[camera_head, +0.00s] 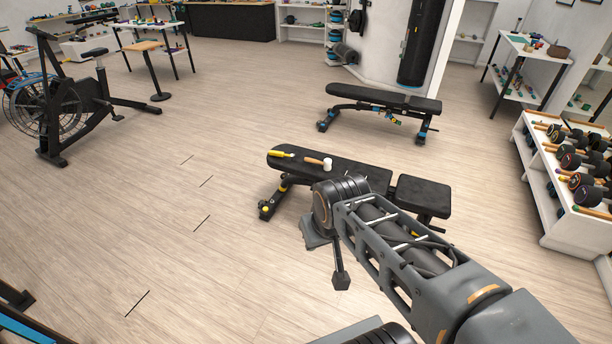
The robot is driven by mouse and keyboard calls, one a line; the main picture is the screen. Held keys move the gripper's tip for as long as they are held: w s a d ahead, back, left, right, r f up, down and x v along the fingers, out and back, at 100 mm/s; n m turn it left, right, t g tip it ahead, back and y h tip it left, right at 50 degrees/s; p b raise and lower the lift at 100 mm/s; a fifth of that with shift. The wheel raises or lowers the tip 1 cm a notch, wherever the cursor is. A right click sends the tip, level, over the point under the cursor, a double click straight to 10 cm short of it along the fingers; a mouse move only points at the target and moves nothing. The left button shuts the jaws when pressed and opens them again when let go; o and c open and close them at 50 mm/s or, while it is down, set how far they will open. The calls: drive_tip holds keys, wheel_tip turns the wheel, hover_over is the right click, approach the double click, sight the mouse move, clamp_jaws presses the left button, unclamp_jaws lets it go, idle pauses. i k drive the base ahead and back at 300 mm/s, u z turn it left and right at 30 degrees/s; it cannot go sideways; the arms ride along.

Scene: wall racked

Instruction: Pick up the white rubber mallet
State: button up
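The white rubber mallet (327,164) lies on the black padded bench in the middle of the view. Its white head points right and its short wooden handle points left. My arm comes in from the lower right, and its end reaches over the near side of this bench (349,172). My gripper (335,262) hangs below the wrist, nearer to me than the mallet and apart from it. Its fingers show only in part, so I cannot tell whether they are open. I see nothing held in it.
A yellow-handled tool (281,154) lies left of the mallet on the same bench. A second bench (385,98) stands behind. A white dumbbell rack (546,187) is at right and an exercise bike (70,100) at left. The floor between bike and near bench is clear.

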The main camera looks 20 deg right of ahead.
sight(326, 163)
drive_tip(key=z, duration=0.35)
drive_tip(key=i, duration=2.45)
drive_tip(key=z, duration=0.15)
